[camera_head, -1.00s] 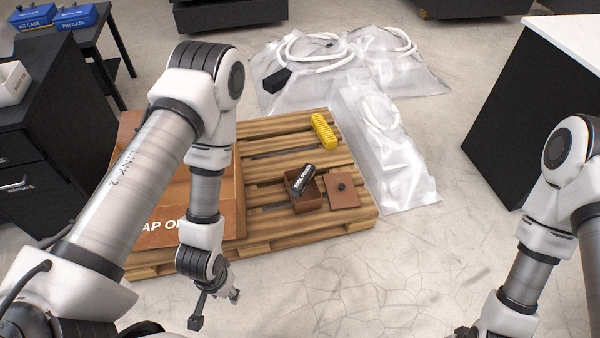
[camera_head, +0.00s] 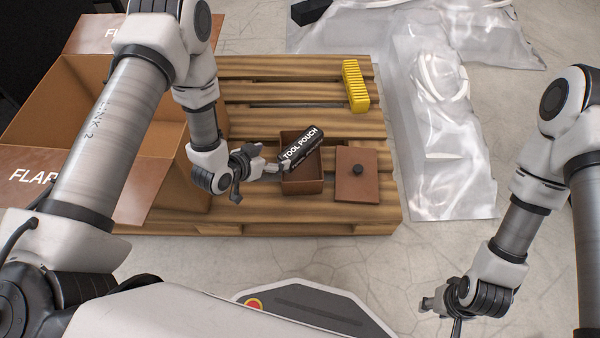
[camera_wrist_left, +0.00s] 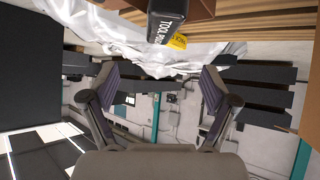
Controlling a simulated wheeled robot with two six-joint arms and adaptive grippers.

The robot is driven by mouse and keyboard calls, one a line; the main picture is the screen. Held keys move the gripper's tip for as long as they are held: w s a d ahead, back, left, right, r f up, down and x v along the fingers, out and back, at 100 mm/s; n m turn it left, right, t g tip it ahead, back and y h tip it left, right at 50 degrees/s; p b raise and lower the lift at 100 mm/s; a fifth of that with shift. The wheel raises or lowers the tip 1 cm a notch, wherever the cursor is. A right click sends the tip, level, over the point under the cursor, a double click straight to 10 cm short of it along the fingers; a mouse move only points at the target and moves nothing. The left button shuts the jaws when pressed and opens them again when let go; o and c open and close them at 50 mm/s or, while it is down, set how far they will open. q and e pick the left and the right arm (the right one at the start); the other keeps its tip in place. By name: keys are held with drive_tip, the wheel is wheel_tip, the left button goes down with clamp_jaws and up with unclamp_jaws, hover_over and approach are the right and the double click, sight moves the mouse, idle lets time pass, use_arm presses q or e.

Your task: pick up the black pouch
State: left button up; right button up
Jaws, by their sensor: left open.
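The black pouch (camera_head: 301,146), labelled "TOOL POUCH", leans tilted in a small open brown box (camera_head: 303,186) and sticks out above its rim. The box stands on a wooden pallet. My left gripper (camera_head: 274,168) is just left of the pouch's lower left end; the head view does not show clearly whether they touch. In the left wrist view my left gripper (camera_wrist_left: 158,86) is open with nothing between its fingers, and the pouch (camera_wrist_left: 168,28) shows at the top centre, beyond the fingertips. My right gripper (camera_head: 434,303) is low at the right, far from the pouch; its opening is unclear.
A brown lid with a dark knob (camera_head: 357,175) lies right of the box. A yellow ribbed block (camera_head: 356,87) is farther back on the pallet (camera_head: 270,68). A large open carton (camera_head: 70,105) stands at left. Clear plastic sheeting (camera_head: 445,150) lies on the floor at right.

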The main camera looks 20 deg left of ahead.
use_arm(q)
drive_tip(key=m+t+h+b, duration=0.1)
drive_tip(key=t+h+b, duration=0.1)
drive_tip(key=b, duration=0.3)
approach(300, 144)
drive_tip(key=shift+x, duration=1)
drive_tip(key=b+x, duration=0.1)
drive_tip(key=x, duration=0.1)
drive_tip(key=b+x, duration=0.4)
drive_tip(key=x, duration=0.1)
drive_tip(key=shift+f, duration=0.3)
drive_tip(key=shift+w, duration=0.2)
drive_tip(key=shift+r, duration=0.15)
use_arm(e)
wheel_tip(300, 144, down, 14)
drive_tip(key=shift+d+r, duration=0.15)
drive_tip(key=shift+d, duration=0.1)
use_arm(q)
clamp_jaws()
use_arm(e)
drive_tip(key=shift+w, duration=0.1)
use_arm(q)
drive_tip(key=shift+r, duration=0.15)
use_arm(e)
drive_tip(key=shift+r, duration=0.1)
